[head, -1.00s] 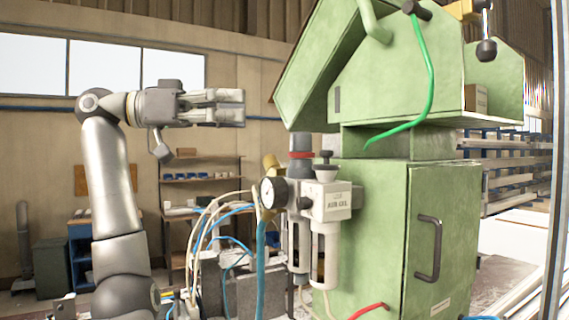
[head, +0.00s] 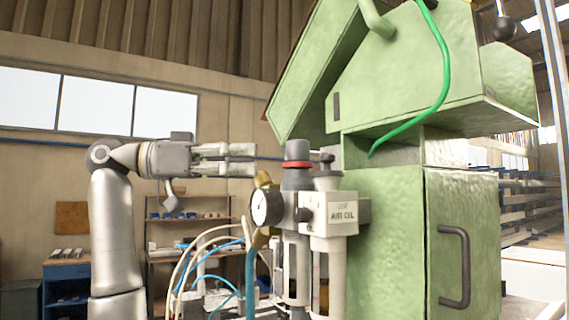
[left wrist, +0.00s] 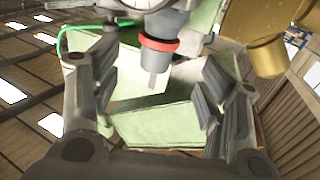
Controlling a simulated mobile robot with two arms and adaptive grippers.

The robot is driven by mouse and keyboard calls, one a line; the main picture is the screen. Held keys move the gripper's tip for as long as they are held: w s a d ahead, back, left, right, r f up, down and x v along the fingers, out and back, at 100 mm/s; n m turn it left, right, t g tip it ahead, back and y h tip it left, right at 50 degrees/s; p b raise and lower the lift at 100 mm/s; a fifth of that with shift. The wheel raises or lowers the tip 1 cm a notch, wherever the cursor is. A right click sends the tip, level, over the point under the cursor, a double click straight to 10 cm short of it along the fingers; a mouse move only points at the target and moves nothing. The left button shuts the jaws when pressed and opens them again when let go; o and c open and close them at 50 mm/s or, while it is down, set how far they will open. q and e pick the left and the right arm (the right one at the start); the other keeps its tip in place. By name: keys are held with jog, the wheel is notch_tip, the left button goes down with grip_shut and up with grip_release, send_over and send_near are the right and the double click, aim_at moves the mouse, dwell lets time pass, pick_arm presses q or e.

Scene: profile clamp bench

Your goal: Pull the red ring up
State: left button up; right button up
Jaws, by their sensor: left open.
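The red ring (head: 297,164) is a thin band around the grey knob (head: 297,150) on top of the air unit (head: 328,214). In the left wrist view the red ring (left wrist: 159,44) and the knob's end show between the fingers, toward the top of the picture. My left gripper (head: 255,160) is at about the ring's height, to its left in the head view, with its fingers pointing at the knob. In the left wrist view the left gripper (left wrist: 158,90) is open and empty, its two padded fingers wide apart. My right gripper does not show.
A round pressure gauge (head: 266,208) and a brass part (left wrist: 265,40) sit close to the knob. The green machine cabinet (head: 388,230) stands right behind the air unit. White and blue hoses (head: 205,262) run below my left arm.

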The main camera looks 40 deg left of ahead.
aim_at(286, 163)
pick_arm(q)
jog(key=p+x, duration=0.2)
jog(key=x, duration=0.5)
jog(key=shift+w+d, duration=0.2)
jog(key=shift+d, duration=0.05)
